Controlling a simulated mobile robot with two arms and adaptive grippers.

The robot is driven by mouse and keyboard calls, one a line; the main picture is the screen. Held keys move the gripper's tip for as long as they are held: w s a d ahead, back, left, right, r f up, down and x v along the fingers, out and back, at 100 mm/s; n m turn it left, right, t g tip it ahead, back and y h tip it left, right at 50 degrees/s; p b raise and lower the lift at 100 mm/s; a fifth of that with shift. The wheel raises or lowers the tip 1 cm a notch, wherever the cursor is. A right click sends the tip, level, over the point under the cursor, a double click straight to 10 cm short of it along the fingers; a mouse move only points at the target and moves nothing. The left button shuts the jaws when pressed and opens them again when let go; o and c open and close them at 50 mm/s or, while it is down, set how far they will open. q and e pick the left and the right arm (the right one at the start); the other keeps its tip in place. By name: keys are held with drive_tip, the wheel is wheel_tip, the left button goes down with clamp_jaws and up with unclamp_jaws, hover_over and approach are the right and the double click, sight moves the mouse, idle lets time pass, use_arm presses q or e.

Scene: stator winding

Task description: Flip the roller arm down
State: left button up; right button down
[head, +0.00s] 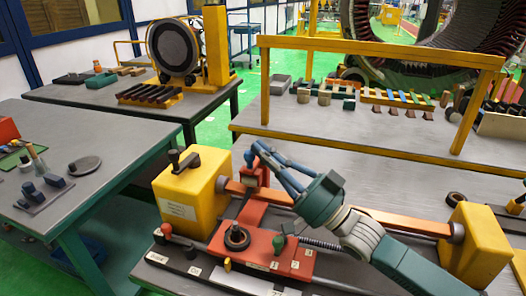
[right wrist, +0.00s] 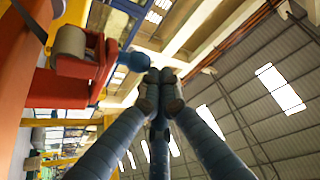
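The roller arm (head: 257,177) is a red bracket at the back of the red carriage and looks raised. In the right wrist view the red bracket (right wrist: 85,68) holds a grey roller (right wrist: 70,43), with a blue ball knob (right wrist: 135,62) on its side. My right gripper (head: 261,149) reaches in from the lower right, its fingertips close to the roller arm. In the right wrist view its fingertips (right wrist: 160,86) are together with nothing visible between them, just beside the blue knob. Whether they touch the knob is unclear. My left gripper is not in view.
The carriage (head: 262,246) sits before an orange bar (head: 400,222) between yellow blocks (head: 192,188) (head: 476,247). It bears a black ring (head: 237,238) and green knob (head: 279,242). A yellow frame (head: 380,48) stands behind. A side table (head: 110,140) at left holds small parts.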

drive_tip(key=v, duration=1.2)
